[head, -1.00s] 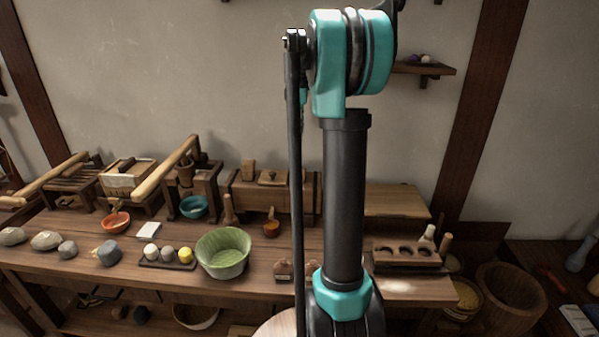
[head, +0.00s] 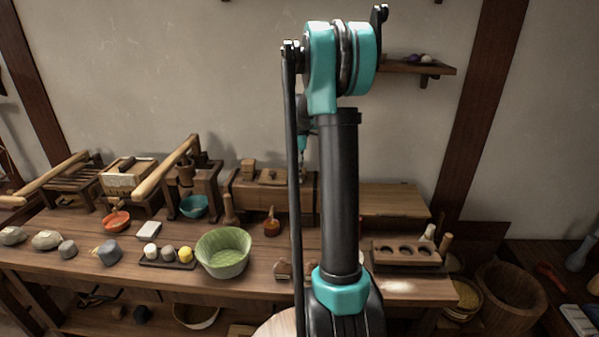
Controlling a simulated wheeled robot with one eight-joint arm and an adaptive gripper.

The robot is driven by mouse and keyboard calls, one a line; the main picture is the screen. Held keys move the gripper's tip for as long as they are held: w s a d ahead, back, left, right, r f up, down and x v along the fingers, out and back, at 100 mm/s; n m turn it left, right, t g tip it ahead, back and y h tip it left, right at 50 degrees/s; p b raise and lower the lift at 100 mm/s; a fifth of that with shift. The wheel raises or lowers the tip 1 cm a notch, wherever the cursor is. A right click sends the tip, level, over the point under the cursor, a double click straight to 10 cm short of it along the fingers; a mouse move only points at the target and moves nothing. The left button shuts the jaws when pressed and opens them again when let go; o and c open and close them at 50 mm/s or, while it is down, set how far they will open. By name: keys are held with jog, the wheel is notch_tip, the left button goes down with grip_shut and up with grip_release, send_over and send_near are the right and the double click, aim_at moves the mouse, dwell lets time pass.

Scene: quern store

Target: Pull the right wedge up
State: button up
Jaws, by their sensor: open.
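A long wooden wedge press (head: 262,195) stands at the back of the bench, near the wall. An upright wooden wedge (head: 248,168) sticks up from its left part, and a low wooden block (head: 267,177) lies to the right of it. The right end of the press is largely behind my arm, so the right wedge cannot be made out clearly. My gripper (head: 303,174) shows only in part, small and dark, over the right end of the press. It is open, and I see nothing held in it. Contact with the wedge cannot be told.
My arm blocks the middle of the view. On the wooden bench (head: 150,283) stand a green bowl (head: 224,262), a teal bowl (head: 194,207), an orange bowl (head: 116,222) and several stones. A holed wooden rack (head: 407,253) stands at the right. A small wall shelf (head: 420,69) hangs above.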

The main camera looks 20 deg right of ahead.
jog(key=shift+f, duration=0.1)
grip_shut()
jog(key=shift+w+r, duration=0.1)
jog(key=shift+r, duration=1.6)
grip_release()
notch_tip(320, 180, up, 12)
